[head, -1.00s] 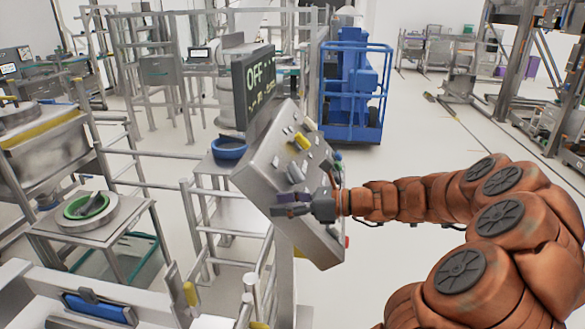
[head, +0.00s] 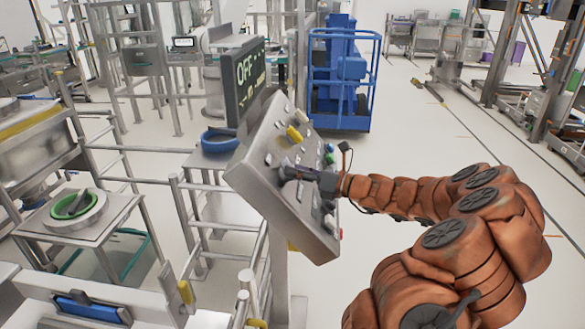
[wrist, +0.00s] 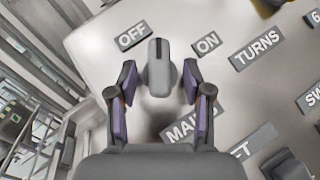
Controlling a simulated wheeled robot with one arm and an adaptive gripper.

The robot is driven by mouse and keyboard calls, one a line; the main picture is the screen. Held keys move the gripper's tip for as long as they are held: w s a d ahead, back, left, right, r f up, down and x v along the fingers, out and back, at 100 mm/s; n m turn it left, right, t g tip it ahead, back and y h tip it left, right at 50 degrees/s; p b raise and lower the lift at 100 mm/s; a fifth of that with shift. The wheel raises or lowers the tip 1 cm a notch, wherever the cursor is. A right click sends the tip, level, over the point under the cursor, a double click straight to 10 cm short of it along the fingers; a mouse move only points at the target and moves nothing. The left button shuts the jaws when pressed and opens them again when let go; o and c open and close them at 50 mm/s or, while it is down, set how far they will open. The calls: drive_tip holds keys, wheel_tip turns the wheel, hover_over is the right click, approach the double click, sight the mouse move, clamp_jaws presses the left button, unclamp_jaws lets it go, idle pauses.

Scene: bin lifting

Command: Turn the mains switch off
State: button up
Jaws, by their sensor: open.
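The mains switch is a grey knob (wrist: 158,78) on the sloping panel in the wrist view. It points up between the OFF label (wrist: 132,36) and the ON label (wrist: 207,43), with a partly hidden MAINS label (wrist: 182,127) below it. My gripper (wrist: 159,84) is open, with one finger on each side of the knob; whether they touch it I cannot tell. In the head view my gripper (head: 287,174) is at the face of the control panel (head: 262,195) and hides the knob. The display (head: 245,80) above the panel reads OFF.
A yellow control (head: 295,134) and other small knobs stand on the panel near my gripper. Metal railings (head: 200,225) are to the left, and a blue lift (head: 342,75) stands behind.

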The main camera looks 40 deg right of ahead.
drive_tip(key=shift+x, duration=0.8)
drive_tip(key=c, duration=0.8)
drive_tip(key=shift+n+y, duration=0.3)
drive_tip(key=shift+n, duration=0.1)
drive_tip(key=shift+f+n+g+y, duration=0.1)
drive_tip(key=shift+n+g+y, duration=0.2)
drive_tip(key=shift+n+y, duration=0.7)
drive_tip(key=shift+f+n+g+y, duration=0.1)
drive_tip(key=shift+n+g+y, duration=0.65)
drive_tip(key=shift+n, duration=0.75)
drive_tip(key=shift+n+g+y, duration=0.65)
drive_tip(key=shift+n+y, duration=0.2)
drive_tip(key=shift+n, duration=0.65)
drive_tip(key=shift+n+g, duration=0.3)
